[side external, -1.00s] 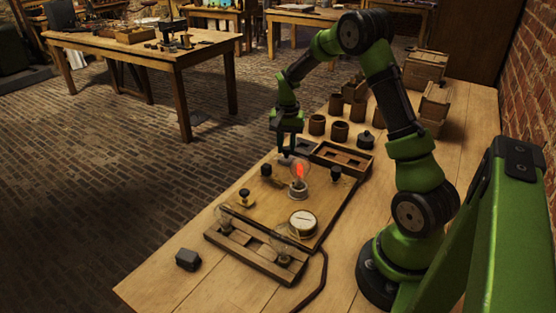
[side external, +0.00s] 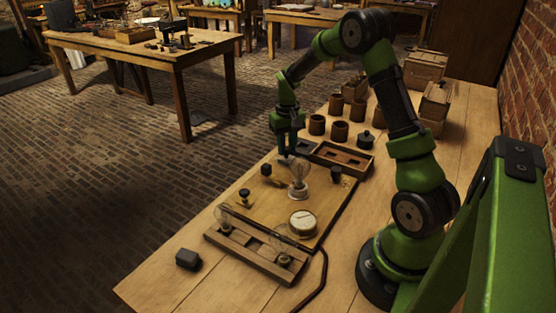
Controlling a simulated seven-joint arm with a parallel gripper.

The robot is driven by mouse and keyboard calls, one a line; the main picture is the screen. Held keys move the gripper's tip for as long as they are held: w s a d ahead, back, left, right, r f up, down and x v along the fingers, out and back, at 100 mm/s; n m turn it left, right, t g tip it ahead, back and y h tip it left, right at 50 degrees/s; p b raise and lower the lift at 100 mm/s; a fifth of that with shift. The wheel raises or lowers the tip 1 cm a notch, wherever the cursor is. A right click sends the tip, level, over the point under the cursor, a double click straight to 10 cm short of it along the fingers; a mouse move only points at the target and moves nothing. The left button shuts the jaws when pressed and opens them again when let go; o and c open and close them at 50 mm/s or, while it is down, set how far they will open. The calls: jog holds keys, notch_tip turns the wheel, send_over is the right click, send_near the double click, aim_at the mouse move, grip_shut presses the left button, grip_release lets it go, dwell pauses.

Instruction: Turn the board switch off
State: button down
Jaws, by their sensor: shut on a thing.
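The wooden board (side external: 255,210) lies on the bench, with a clear glass bulb (side external: 299,178) upright in a pale base. The bulb is dark. My gripper (side external: 286,154) points down at the far edge of the board, behind and left of the bulb. Its fingers are shut on what appears to be the board switch, which they mostly hide. The switch's exact position cannot be made out. A round white dial (side external: 303,223) sits near the board's front right.
Dark terminals (side external: 266,170) stand on the board. A rack with glass bulbs (side external: 256,250) lies in front, beside a dark block (side external: 188,259). A partitioned wooden tray (side external: 342,158), several brown jars (side external: 339,131) and crates (side external: 425,70) stand behind. A cable runs at front right.

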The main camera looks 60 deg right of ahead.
aim_at(287, 147)
jog(key=shift+r, duration=0.1)
dwell(0.3)
jog(key=c, duration=0.9)
grip_release()
notch_tip(287, 147, up, 17)
jog(key=shift+f, duration=0.1)
jog(key=s+a+t, duration=0.2)
jog(key=s+a, duration=0.3)
jog(key=a, duration=0.3)
jog(key=s+a+r+n+t+y, duration=0.1)
jog(key=s+a+t, duration=0.1)
jog(key=s+a, duration=0.4)
jog(key=s+a+r+n+t+y, duration=0.1)
jog(key=s+a+t, duration=0.2)
jog(key=a, duration=0.7)
jog(key=shift+s+a, duration=0.2)
jog(key=shift+s, duration=0.4)
jog(key=shift+s+a, duration=0.15)
jog(key=shift+s, duration=0.4)
